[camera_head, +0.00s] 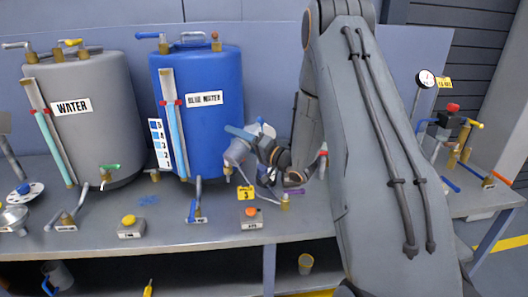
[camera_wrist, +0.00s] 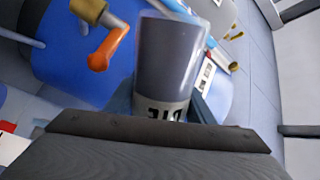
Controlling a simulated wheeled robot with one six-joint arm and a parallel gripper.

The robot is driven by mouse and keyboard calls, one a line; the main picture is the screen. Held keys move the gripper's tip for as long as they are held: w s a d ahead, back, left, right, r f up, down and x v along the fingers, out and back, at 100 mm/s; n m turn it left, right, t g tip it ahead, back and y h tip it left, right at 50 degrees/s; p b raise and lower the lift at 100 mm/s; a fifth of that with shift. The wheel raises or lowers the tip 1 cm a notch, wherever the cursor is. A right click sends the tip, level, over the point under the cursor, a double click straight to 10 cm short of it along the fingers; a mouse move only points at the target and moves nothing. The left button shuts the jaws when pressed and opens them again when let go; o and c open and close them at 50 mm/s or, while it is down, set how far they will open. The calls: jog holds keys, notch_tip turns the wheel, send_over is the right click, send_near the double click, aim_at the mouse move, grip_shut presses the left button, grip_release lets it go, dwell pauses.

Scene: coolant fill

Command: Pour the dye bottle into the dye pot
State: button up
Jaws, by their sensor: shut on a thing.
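My gripper (camera_head: 254,139) is in front of the blue tank's lower right side, above the bench. Its blue jaws are shut on a grey bottle (camera_head: 236,153), which I take as the dye bottle. In the wrist view the bottle (camera_wrist: 168,55) stands out between the jaws, with a white label partly hidden by the gripper. The bottle looks tilted in the head view; its contents and any flow cannot be made out. I cannot tell which vessel is the dye pot; the area behind my arm is hidden.
The blue tank (camera_head: 226,75) and grey water tank (camera_head: 95,90) stand at the back of the bench (camera_head: 100,238). Levers and button boxes (camera_head: 251,218) line its front. A gauge and valves (camera_head: 460,140) stand right of my arm. A yellowish cup (camera_head: 305,264) is on the lower shelf.

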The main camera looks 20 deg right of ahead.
jog(key=shift+r+m, duration=0.25)
jog(key=shift+m, duration=0.05)
dwell(0.4)
jog(key=shift+s+a+m+p, duration=0.15)
jog(key=shift+m+p, duration=0.15)
jog(key=shift+m, duration=0.3)
dwell(1.6)
jog(key=r+n, duration=0.1)
jog(key=n, duration=0.4)
jog(key=r+n+g+b, duration=0.1)
jog(key=n, duration=0.4)
jog(key=w+d+r+n+g, duration=0.1)
jog(key=n, duration=0.3)
jog(key=shift+n+b, duration=0.3)
jog(key=shift+n, duration=0.1)
